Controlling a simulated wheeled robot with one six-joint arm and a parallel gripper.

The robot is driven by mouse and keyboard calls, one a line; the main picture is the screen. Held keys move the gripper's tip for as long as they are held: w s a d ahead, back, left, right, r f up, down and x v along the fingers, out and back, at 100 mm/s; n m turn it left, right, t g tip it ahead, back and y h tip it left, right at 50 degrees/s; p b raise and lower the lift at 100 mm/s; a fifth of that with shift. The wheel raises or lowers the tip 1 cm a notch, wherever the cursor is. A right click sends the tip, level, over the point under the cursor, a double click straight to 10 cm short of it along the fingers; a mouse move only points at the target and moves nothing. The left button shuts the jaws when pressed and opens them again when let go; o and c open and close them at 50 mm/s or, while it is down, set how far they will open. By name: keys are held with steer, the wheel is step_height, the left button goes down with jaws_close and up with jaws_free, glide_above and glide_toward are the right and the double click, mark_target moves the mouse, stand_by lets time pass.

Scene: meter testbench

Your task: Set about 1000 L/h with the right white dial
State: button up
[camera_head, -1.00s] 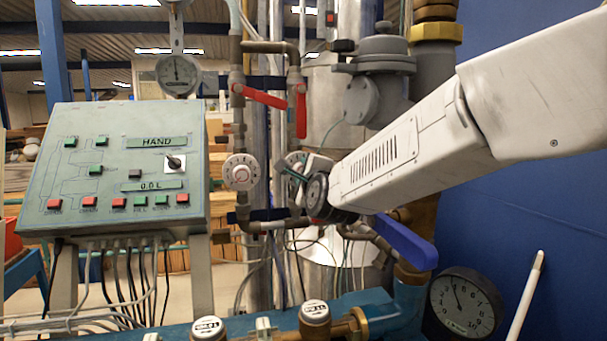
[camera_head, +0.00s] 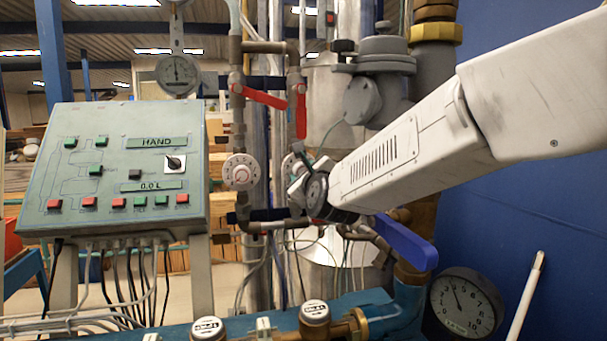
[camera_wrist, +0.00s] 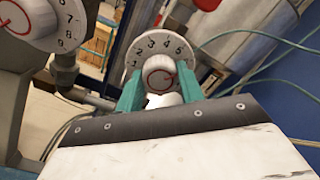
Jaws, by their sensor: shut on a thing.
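The right white dial (camera_wrist: 150,48) shows in the wrist view as a round numbered disc with a white centre knob (camera_wrist: 159,73) marked with a red ring. The teal fingers of my gripper (camera_wrist: 159,88) stand on both sides of the knob and are shut on it. In the head view my gripper (camera_head: 298,170) covers most of this dial; only a sliver of its rim (camera_head: 287,163) shows. The left white dial (camera_head: 241,172) is free beside it, and it also shows in the wrist view (camera_wrist: 36,18).
A control panel (camera_head: 110,165) reading "HAND" and "0.0 L" stands at left. Red-handled valves (camera_head: 265,99) sit above the dials. A blue lever (camera_head: 406,242) lies below my arm. A pressure gauge (camera_head: 465,303) stands at lower right, and a blue wall is behind my arm.

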steer(key=shift+f, duration=0.15)
steer(key=o, duration=1)
steer(key=shift+s, duration=0.1)
steer(key=v, duration=0.7)
steer(key=shift+s+d, duration=0.15)
steer(key=shift+s, duration=0.2)
